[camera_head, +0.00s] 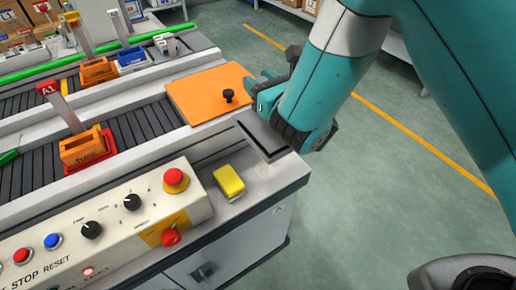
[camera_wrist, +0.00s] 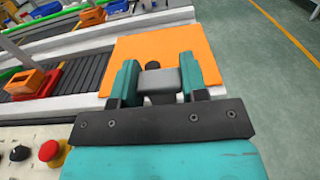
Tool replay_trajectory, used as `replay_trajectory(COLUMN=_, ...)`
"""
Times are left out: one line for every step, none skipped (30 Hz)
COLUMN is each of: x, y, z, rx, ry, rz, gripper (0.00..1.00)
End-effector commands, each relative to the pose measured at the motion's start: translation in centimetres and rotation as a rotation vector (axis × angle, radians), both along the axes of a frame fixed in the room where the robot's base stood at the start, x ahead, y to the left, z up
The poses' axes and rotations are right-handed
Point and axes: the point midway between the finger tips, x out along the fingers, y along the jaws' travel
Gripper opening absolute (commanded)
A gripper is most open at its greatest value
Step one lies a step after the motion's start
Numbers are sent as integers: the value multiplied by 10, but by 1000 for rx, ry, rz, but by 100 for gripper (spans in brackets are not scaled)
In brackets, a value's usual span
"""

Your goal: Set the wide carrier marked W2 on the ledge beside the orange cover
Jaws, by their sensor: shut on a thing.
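My gripper (camera_wrist: 158,82) is shut on a grey block (camera_wrist: 160,80) that fills the space between its teal fingers. No W2 mark shows on this block, so I cannot tell whether it is the carrier. The gripper is over the right end of the machine, close to the orange cover's near right edge, and it also shows in the head view (camera_head: 264,93). The flat orange cover (camera_head: 200,88) has a black knob (camera_head: 229,96); it also shows in the wrist view (camera_wrist: 200,50). A dark grey slab (camera_head: 263,135) shows just below the gripper in the head view.
A control panel (camera_head: 130,212) with knobs and red buttons lies along the front. A yellow block (camera_head: 229,181) sits near the corner. An orange carrier marked A1 (camera_head: 84,147) stands on the belt, with blue (camera_head: 130,60) and orange (camera_head: 97,72) ones behind. Open floor lies right.

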Motion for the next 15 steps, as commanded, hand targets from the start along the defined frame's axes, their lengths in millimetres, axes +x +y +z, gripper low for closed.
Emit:
replay_trajectory(x=1, y=0, z=-20, rx=3, ry=-2, rz=0, gripper=0)
replay_trajectory(x=1, y=0, z=-26, rx=2, ry=-2, rz=-1, gripper=0)
replay_trajectory(x=1, y=0, z=-33, rx=2, ry=-2, rz=-1, gripper=0)
replay_trajectory(x=1, y=0, z=-39, rx=2, ry=-2, rz=-1, gripper=0)
replay_trajectory(x=1, y=0, z=-45, rx=3, ry=-2, rz=-1, gripper=0)
replay_trajectory(x=1, y=0, z=-52, rx=2, ry=-2, rz=-1, gripper=0)
replay_trajectory(x=1, y=-1, z=-58, rx=2, ry=-2, rz=-2, gripper=0)
replay_trajectory(x=1, y=-1, z=-63, rx=2, ry=-3, rz=-2, gripper=0)
replay_trajectory(x=1, y=-1, z=-71, rx=3, ry=-3, rz=-2, gripper=0)
replay_trajectory(x=1, y=-1, z=-76, rx=2, ry=-3, rz=-2, gripper=0)
replay_trajectory(x=1, y=-1, z=-82, rx=2, ry=-3, rz=-2, gripper=0)
replay_trajectory(x=1, y=-1, z=-89, rx=3, ry=-3, rz=-2, gripper=0)
replay_trajectory(x=1, y=-1, z=-95, rx=3, ry=-3, rz=-2, gripper=0)
replay_trajectory(x=1, y=-1, z=-99, rx=2, ry=-3, rz=-2, gripper=0)
replay_trajectory(x=1, y=0, z=-105, rx=2, ry=-3, rz=-2, gripper=0)
